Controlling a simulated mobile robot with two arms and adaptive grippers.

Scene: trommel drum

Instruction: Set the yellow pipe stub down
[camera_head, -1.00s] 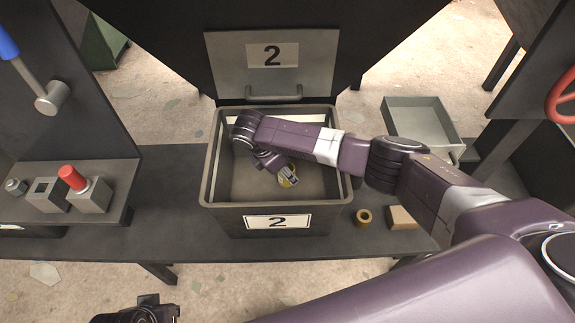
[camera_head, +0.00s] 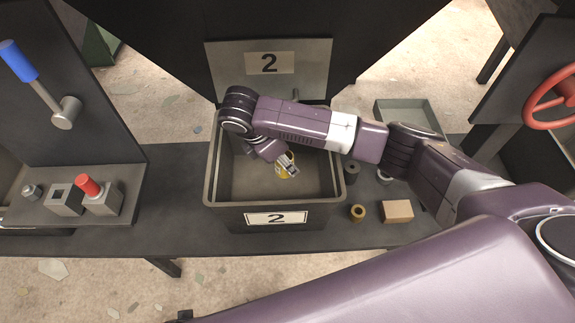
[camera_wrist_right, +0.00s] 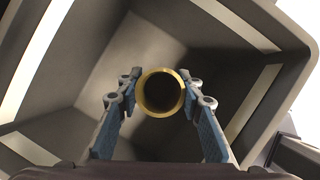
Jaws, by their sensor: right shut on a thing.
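The yellow pipe stub (camera_head: 284,172) is a short hollow ring held between the fingers of my right gripper (camera_head: 287,163). In the right wrist view the stub (camera_wrist_right: 160,92) sits between the two blue-padded fingers of the gripper (camera_wrist_right: 161,95), its round open end facing the camera. Both are over the inside of the grey bin marked 2 (camera_head: 232,218). The bin's walls surround them in the wrist view. I cannot tell how far the stub is above the bin floor. Only a dark sliver of what may be my left gripper (camera_head: 184,315) shows at the bottom edge.
A brass-coloured ring (camera_head: 357,213), a tan block (camera_head: 397,211) and a dark cylinder (camera_head: 384,177) are right of the bin. A grey tray (camera_head: 412,108) is behind.

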